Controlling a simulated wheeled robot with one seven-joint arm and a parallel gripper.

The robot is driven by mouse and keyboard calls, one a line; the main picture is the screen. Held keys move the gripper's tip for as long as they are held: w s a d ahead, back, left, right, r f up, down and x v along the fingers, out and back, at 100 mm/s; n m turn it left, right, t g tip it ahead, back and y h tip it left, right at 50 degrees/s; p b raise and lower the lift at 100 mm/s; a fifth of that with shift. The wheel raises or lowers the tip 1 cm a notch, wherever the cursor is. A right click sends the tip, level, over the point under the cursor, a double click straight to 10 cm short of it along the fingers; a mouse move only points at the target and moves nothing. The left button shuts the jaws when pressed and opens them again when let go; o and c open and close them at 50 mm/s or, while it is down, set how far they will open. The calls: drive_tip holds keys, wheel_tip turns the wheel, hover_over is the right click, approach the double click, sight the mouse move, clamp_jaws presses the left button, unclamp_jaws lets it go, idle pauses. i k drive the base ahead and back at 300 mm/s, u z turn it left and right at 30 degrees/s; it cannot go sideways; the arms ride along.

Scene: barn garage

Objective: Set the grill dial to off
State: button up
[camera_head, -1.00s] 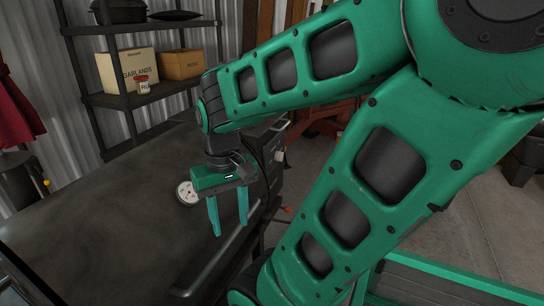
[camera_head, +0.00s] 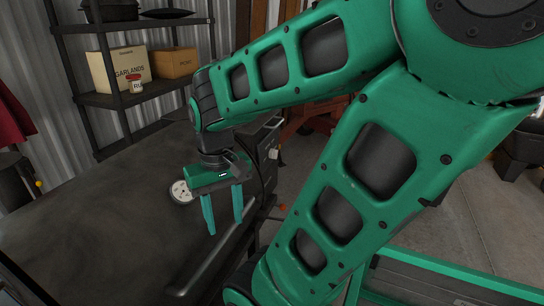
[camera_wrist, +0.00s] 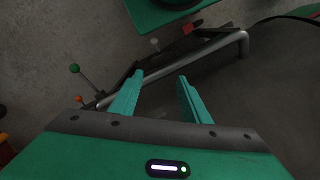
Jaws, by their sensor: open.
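The grill (camera_head: 70,220) has a broad dark lid with a round white gauge (camera_head: 180,191) and a long metal handle (camera_head: 215,262) along its front edge. The handle also shows in the wrist view (camera_wrist: 205,52). My gripper (camera_head: 225,226) is open and empty, pointing down over the lid near the handle. In the wrist view its two teal fingers (camera_wrist: 160,78) are apart, with the handle beyond their tips. A small orange-red knob (camera_head: 284,206) sits past the handle at the grill's front. I cannot tell which part is the dial or read its setting.
A green ball-ended rod (camera_wrist: 74,68) and a red piece (camera_wrist: 193,28) stick out beyond the handle. A black shelf (camera_head: 150,94) with cardboard boxes (camera_head: 172,63) stands behind the grill.

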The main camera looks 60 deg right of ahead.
sight(273, 154)
drive_tip(key=u, duration=0.55)
drive_tip(key=k, duration=2.25)
drive_tip(key=z, duration=0.6)
drive_tip(key=i, duration=1)
drive_tip(key=u, duration=0.05)
